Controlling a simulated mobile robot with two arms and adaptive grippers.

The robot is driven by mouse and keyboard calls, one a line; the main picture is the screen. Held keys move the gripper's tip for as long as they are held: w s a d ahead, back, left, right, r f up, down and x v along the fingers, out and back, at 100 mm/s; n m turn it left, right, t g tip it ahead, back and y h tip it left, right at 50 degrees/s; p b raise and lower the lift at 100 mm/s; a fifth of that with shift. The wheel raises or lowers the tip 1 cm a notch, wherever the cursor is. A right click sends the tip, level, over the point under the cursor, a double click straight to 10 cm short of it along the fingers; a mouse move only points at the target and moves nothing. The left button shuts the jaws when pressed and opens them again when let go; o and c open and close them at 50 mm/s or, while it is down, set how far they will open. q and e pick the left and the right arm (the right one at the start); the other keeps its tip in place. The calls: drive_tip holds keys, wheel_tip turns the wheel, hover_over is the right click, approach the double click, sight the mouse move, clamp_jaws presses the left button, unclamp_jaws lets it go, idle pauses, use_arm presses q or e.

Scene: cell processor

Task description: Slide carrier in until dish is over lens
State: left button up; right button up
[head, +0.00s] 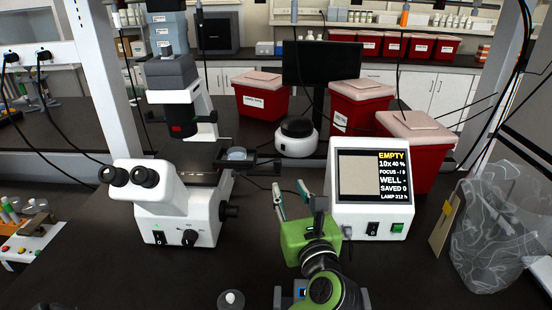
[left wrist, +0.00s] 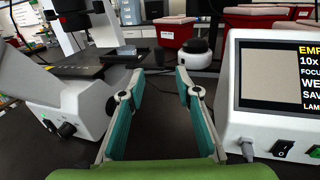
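The white microscope (head: 185,205) stands left of centre. The clear dish (head: 237,153) sits on the dark carrier (head: 262,164), which sticks out from the right side of the stage (head: 190,172). The dish is to the right of the microscope's optical column; the lens under the stage is hidden. In the left wrist view the dish (left wrist: 126,50) and carrier are ahead and to the left. My left gripper (head: 288,190) is open and empty, in front and right of the carrier, apart from it. Its teal fingers (left wrist: 160,82) are spread. My right gripper is not in view.
A monitor unit (head: 372,190) reading "EMPTY" and "10x" stands close to the right of my left gripper. A round white device (head: 296,140) and red bins (head: 360,108) stand behind. A clear bag (head: 495,235) lies at right. The table front between microscope and gripper is clear.

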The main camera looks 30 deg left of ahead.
sight(278, 166)
use_arm(q)
drive_tip(key=x, duration=0.2)
drive_tip(key=p+x, duration=0.2)
drive_tip(key=x, duration=0.1)
drive_tip(key=shift+w+a+r, duration=0.15)
drive_tip(key=shift+a+r, duration=0.1)
drive_tip(key=shift+r, duration=0.1)
drive_tip(key=x, duration=0.2)
drive_tip(key=p+x, duration=0.1)
drive_tip(key=x, duration=0.3)
drive_tip(key=shift+a+f+p, duration=0.1)
drive_tip(key=shift+f+p, duration=0.2)
drive_tip(key=shift+p, duration=0.05)
drive_tip(key=shift+w+a, duration=0.15)
clamp_jaws()
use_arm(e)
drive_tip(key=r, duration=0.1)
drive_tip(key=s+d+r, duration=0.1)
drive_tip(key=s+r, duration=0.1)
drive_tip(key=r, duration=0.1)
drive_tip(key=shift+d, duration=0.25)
